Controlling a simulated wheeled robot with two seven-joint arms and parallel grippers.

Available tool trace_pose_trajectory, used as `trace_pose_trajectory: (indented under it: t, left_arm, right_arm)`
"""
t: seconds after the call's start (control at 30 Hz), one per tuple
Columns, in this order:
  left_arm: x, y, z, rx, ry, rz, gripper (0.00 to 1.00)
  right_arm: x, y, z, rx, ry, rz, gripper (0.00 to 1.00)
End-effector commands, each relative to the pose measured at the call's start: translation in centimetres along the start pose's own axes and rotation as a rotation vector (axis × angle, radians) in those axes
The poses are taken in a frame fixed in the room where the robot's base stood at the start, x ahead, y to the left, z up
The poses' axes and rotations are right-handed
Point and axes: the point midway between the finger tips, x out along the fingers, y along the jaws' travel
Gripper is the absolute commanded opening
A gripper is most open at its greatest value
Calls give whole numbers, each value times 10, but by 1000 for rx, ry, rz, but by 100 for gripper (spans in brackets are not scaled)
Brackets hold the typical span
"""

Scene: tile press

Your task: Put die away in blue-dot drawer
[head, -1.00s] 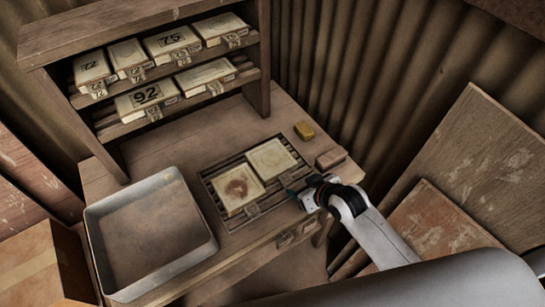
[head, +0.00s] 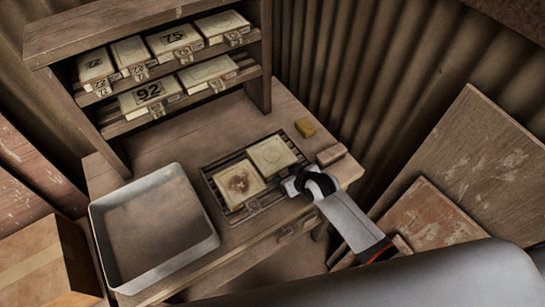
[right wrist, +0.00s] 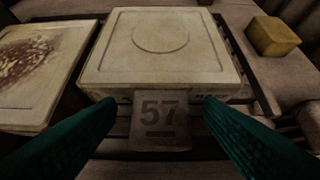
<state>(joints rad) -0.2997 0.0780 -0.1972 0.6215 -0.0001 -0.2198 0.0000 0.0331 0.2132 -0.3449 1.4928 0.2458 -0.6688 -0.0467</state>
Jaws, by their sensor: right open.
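Two square cream dies lie side by side on a dark slatted rack (head: 211,183) on the bench. The left die (head: 238,184) has a reddish-brown stain and also shows in the right wrist view (right wrist: 35,75). The right die (head: 272,154) is clean with a round ring; in the right wrist view (right wrist: 160,45) its front tab (right wrist: 160,118) reads 57. My right gripper (right wrist: 159,108) is open, its green fingers on either side of that tab, apart from it. In the head view the right gripper (head: 281,184) is at the rack's front edge.
A shelf (head: 185,97) with several numbered dies, 75 and 92 among them, stands at the back left. A grey tray (head: 207,246) is left of the rack. A yellow block (head: 305,127) and a brown block (head: 331,154) lie right of it.

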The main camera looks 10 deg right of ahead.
Motion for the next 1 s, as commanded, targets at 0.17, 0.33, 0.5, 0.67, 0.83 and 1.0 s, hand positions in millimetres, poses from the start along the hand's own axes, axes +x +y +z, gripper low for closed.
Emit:
trace_pose_trajectory:
  t: [0.17, 0.33, 0.5, 0.67, 0.83, 1.0]
  left_arm:
    - [0, -3, -1, 2, 2, -3, 100]
    - [0, -3, -1, 3, 3, -4, 100]
    - [0, -2, -2, 4, 3, -3, 100]
    - [0, -2, -2, 4, 3, -2, 100]
    - [1, 0, -2, 4, 4, -1, 100]
    - [3, 0, -2, 4, 4, 0, 100]
  right_arm:
    - [0, 0, 0, 0, 0, 0, 54]
    - [0, 0, 0, 0, 0, 0, 26]
    - [0, 0, 0, 0, 0, 0, 0]
    - [-1, 0, 2, 0, -6, 0, 0]
    - [-4, 0, 6, 0, -8, 0, 0]
    - [-22, 0, 24, 0, -11, 0, 0]
